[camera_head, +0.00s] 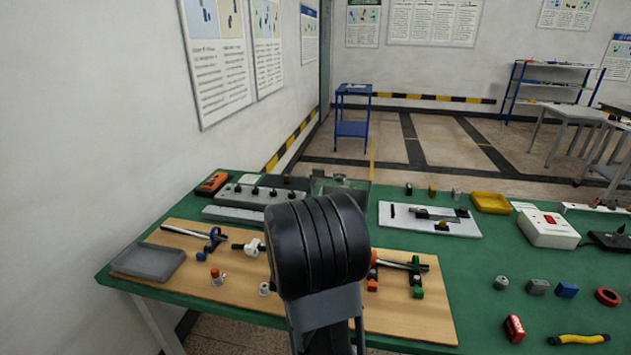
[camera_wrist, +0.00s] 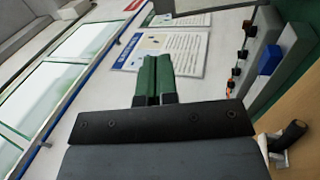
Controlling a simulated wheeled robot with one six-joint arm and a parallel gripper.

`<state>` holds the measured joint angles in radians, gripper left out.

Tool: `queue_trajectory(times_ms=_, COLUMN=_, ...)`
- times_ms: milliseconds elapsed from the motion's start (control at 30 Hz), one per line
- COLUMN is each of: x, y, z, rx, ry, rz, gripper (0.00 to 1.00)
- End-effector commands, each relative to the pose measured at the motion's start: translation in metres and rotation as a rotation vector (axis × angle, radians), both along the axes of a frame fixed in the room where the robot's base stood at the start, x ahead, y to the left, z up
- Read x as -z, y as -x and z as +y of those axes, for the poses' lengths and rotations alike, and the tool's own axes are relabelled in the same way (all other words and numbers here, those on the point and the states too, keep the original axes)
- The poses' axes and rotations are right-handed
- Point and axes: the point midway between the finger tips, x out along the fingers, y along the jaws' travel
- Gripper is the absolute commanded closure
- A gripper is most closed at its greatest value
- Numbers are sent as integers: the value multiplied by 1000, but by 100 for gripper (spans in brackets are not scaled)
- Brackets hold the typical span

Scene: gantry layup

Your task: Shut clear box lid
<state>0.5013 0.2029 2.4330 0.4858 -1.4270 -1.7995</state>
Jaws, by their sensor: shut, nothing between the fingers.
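A see-through box (camera_head: 358,186) stands at the back of the green table, partly hidden behind my arm in the head view. A clear panel seems to stand up from it, but I cannot tell the lid's exact angle. My gripper shows in the wrist view (camera_wrist: 157,78), its two green fingers together with nothing between them. In the head view my own black arm hides the gripper. I cannot make out the box surely in the wrist view, and contact between gripper and box does not show.
A grey block with black knobs (camera_head: 262,196) stands left of the box. A wooden board (camera_head: 410,315) with clamps and a grey tray (camera_head: 148,261) lie in front.

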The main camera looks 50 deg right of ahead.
Motion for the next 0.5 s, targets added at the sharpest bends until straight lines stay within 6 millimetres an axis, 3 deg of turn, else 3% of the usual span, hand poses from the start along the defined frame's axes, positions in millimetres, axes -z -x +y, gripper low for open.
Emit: queue_trajectory(times_ms=500, x=-28, y=-41, z=-71, rx=14, ry=16, rz=2, gripper=100)
